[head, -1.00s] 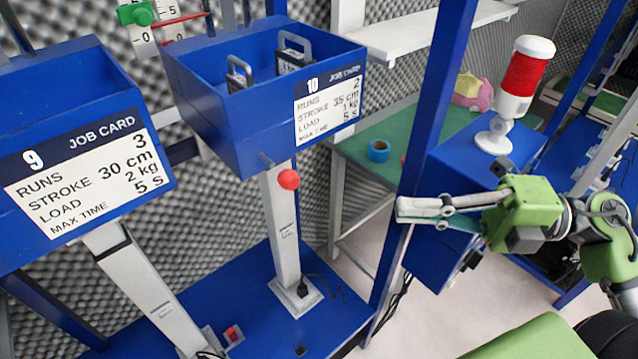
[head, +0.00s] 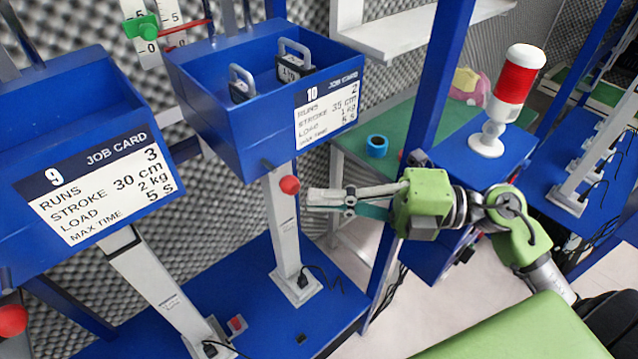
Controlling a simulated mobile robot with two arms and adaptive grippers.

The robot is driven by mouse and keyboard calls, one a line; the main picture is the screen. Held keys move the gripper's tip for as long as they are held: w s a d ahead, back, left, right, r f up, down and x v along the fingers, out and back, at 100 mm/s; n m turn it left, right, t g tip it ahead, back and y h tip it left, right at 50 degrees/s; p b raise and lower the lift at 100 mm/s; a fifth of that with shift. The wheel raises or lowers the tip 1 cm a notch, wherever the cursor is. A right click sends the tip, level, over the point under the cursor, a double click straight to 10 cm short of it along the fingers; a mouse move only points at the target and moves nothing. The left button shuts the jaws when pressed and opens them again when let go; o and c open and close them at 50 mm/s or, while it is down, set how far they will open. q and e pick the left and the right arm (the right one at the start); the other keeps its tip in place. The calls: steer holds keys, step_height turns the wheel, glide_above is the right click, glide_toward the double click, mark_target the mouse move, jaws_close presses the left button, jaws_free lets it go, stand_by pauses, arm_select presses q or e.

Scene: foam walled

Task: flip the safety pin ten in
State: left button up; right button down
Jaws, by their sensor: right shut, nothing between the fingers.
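Station ten is the blue bin with the job card marked 10 (head: 327,112). Under its front edge, a red ball knob (head: 289,184) sits at the top of the pale upright post (head: 284,230), with a short grey stub just above it. I take this knob to be the end of safety pin ten. My right gripper (head: 312,199) is shut and empty, pointing left, with its tips just right of the knob and slightly below it. Whether they touch the post cannot be told. My left gripper is not in view.
Bin nine (head: 100,195) stands at the left, with another red ball (head: 12,320) below it. A blue upright (head: 425,100) stands behind my right arm. Weights with handles (head: 293,65) sit in bin ten. A red and white beacon (head: 512,90) stands at the right.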

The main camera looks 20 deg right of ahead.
steer(key=shift+w+a, duration=0.2)
steer(key=shift+w, duration=0.55)
steer(key=w, duration=0.1)
steer(key=w+a+p, duration=0.1)
steer(key=w, duration=0.1)
steer(key=shift+w, duration=0.1)
stand_by(0.3)
